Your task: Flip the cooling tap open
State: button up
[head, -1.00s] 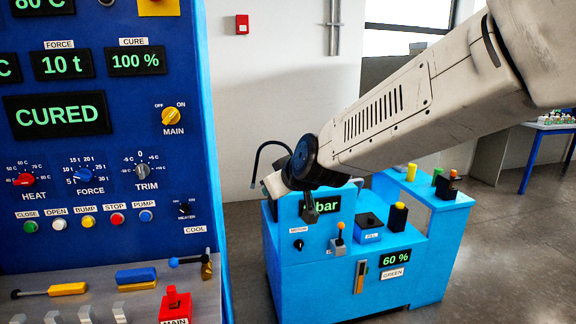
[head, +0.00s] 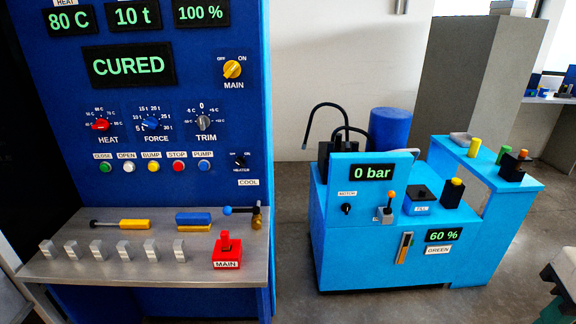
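The cooling tap sits at the right end of the grey shelf, just below the COOL label (head: 248,182) on the blue press panel. It has a brass body (head: 257,218) and a lever with a blue ball end (head: 228,210). The lever points left and lies roughly level, across the front of the panel. My gripper is out of the head view, so its fingers and their distance to the tap cannot be seen.
The grey shelf (head: 130,256) holds a red MAIN block (head: 227,252), a yellow-handled tool (head: 134,224), a blue-and-yellow block (head: 193,219) and several metal blocks. A light-blue pump unit (head: 345,245) stands to the right. Grey floor shows between it and the press.

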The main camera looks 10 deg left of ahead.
aim_at(228, 211)
jog(key=u, duration=0.05)
jog(key=k, duration=0.65)
jog(key=u, duration=0.3)
jog(key=i, duration=0.35)
jog(key=u, duration=0.55)
jog(key=i, duration=1.2)
jog(key=z, duration=0.4)
